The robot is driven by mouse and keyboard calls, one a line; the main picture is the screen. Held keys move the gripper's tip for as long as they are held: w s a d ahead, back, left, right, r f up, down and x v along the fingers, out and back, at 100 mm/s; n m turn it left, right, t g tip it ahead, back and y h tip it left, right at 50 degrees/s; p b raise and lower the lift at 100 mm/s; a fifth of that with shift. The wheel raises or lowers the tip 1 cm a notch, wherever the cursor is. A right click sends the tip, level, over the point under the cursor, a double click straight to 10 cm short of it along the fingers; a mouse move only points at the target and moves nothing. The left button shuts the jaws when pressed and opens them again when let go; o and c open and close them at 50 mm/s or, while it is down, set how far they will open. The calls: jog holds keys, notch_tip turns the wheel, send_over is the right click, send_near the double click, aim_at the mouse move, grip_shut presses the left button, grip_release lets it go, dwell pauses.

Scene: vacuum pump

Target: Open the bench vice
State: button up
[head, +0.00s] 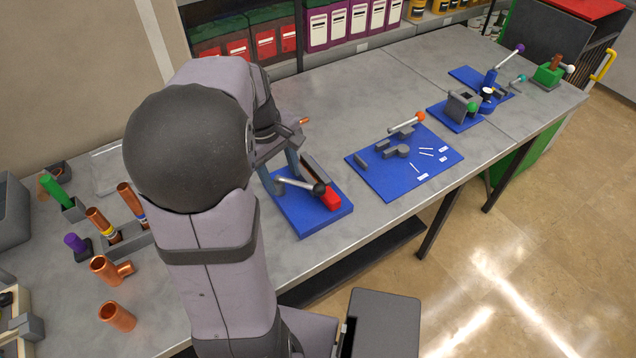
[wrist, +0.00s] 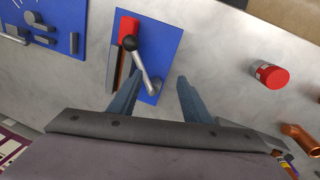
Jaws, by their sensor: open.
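A blue base plate (head: 315,217) in front of my gripper carries a dark channel with a red end block (head: 331,200) and a metal lever with a black ball (head: 319,189). Which fixture is the bench vice is not certain; this one is nearest. In the wrist view the black ball (wrist: 128,44) is at the lever's far end, and the lever's lower end (wrist: 153,87) appears between the fingers. My gripper (wrist: 160,82) is open and empty over the plate's near part; it also shows in the head view (head: 281,178). Contact cannot be told.
A larger blue plate (head: 376,184) with grey blocks and an orange-ball lever lies to the right. Farther right are fixtures with green (head: 471,108) and purple knobs. Copper pipes (head: 117,316) and holders stand at left. A red-capped cylinder (wrist: 272,77) lies right of my gripper in the wrist view.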

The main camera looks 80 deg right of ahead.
jog(key=r+m, duration=0.1)
send_over(319, 186)
jog(key=a, duration=0.1)
jog(key=shift+d+f+p, duration=0.25)
jog(key=shift+f+p, duration=0.2)
jog(key=shift+f, duration=1.35)
jog(key=shift+d+f+p, duration=0.2)
jog(key=shift+f+p, duration=0.25)
jog(key=shift+f, duration=1.3)
grip_shut()
